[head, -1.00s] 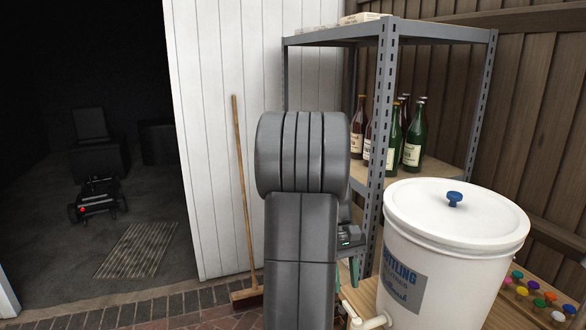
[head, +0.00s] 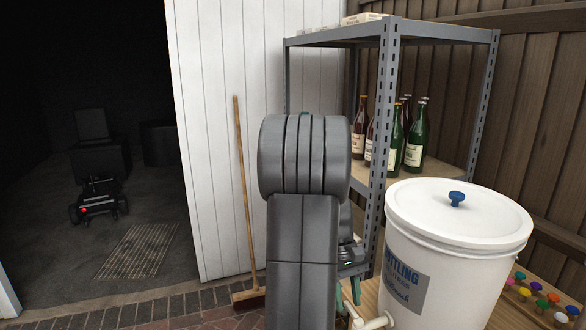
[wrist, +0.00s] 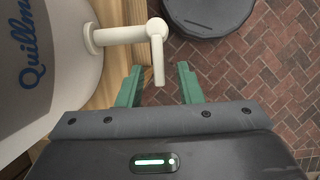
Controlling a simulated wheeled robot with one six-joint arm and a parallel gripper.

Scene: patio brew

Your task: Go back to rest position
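My gripper (wrist: 158,85) is open, with its two green fingers spread apart and nothing held between them. In the wrist view the white tap (wrist: 157,55) of the bottling bucket (wrist: 50,60) points down in the picture toward the gap between the fingers, with no finger visibly touching it. In the head view my gripper (head: 347,294) is partly hidden behind my arm, low in the picture by the bucket (head: 455,262) and its tap (head: 375,322). The bucket is white, with a lid and a blue knob.
A metal shelf (head: 378,150) with several bottles (head: 394,140) stands behind. A broom (head: 243,190) leans on the white wall. Colored caps (head: 540,298) lie on the wooden bench at right. A dark round object (wrist: 208,15) stands on the brick floor (wrist: 250,65).

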